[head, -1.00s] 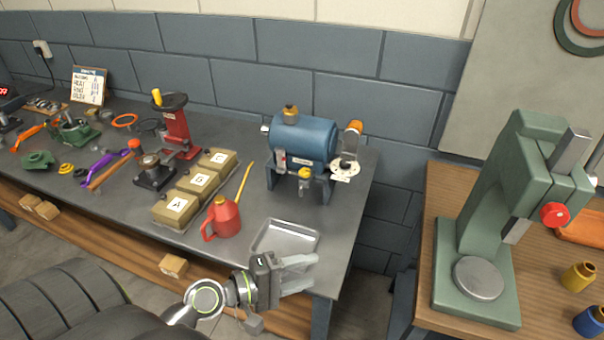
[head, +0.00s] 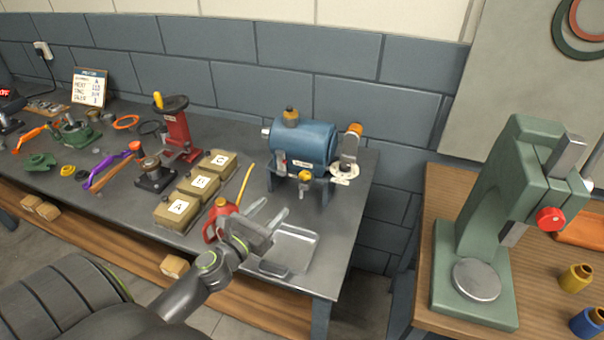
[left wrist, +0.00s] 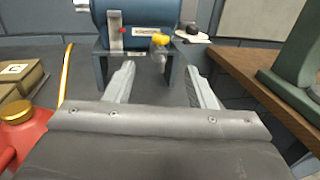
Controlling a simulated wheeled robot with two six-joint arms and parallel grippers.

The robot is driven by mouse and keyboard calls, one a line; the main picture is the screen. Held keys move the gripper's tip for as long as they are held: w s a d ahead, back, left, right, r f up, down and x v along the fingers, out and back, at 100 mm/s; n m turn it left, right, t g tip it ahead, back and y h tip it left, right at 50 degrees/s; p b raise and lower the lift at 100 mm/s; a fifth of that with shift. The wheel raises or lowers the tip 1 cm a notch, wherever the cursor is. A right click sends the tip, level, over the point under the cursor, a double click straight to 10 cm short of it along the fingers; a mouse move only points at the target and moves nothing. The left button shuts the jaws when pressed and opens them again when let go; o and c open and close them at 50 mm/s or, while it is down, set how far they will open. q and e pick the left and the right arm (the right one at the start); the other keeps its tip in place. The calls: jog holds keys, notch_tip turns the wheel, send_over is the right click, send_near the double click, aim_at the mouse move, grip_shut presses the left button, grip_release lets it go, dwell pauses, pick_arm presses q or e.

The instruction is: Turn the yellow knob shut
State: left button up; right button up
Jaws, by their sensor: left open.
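The yellow knob (head: 305,175) sits low on the front of a blue tank (head: 304,143), on a small valve with a grey outlet below it. The tank stands on dark legs at the back right of the grey bench. In the left wrist view the yellow knob (left wrist: 160,40) is ahead, between and beyond the fingertips. My left gripper (head: 275,206) is open and empty, over the bench in front of the tank. It points toward the tank and is apart from the knob. Its two fingers (left wrist: 159,72) are spread in the left wrist view. My right gripper is not in view.
A red oil can (head: 218,213) with a yellow spout is just left of my gripper, partly hidden by it. A metal tray (head: 300,262) lies at right. Boxes lettered A (head: 176,211), B and C stand left. A green press (head: 480,230) stands on the wooden table.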

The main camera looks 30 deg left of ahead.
aim_at(302, 176)
pick_arm(q)
jog(key=w+p, duration=0.1)
jog(key=w, duration=1.4)
jog(key=shift+a+p, duration=0.1)
jog(key=shift+p, duration=0.2)
jog(key=c, duration=1)
